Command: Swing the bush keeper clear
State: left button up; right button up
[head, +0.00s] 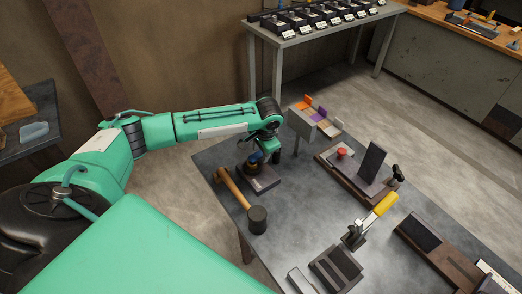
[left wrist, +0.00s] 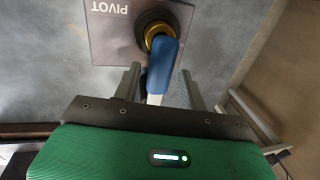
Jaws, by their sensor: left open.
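The bush keeper shows in the left wrist view as a blue-handled lever (left wrist: 161,66) with a pale shank, reaching over a brass and black round bush (left wrist: 158,32). The bush sits on a dark plate marked PIVOT (left wrist: 105,28). In the head view the plate (head: 262,182) lies on the grey table, partly hidden by my wrist. My left gripper (left wrist: 160,72) is open, with one finger on each side of the blue handle; contact is not clear. It also shows in the head view (head: 265,155), low over the plate. My right gripper is not in view.
A mallet (head: 257,218) lies close by the plate. A grey post box with colored tabs (head: 302,124) stands behind. A fixture with a red knob (head: 342,153), a yellow-handled clamp (head: 384,204) and dark blocks (head: 336,268) occupy the table's right and front.

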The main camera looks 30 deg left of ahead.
pick_arm(q)
jog(key=c, duration=0.9)
grip_shut()
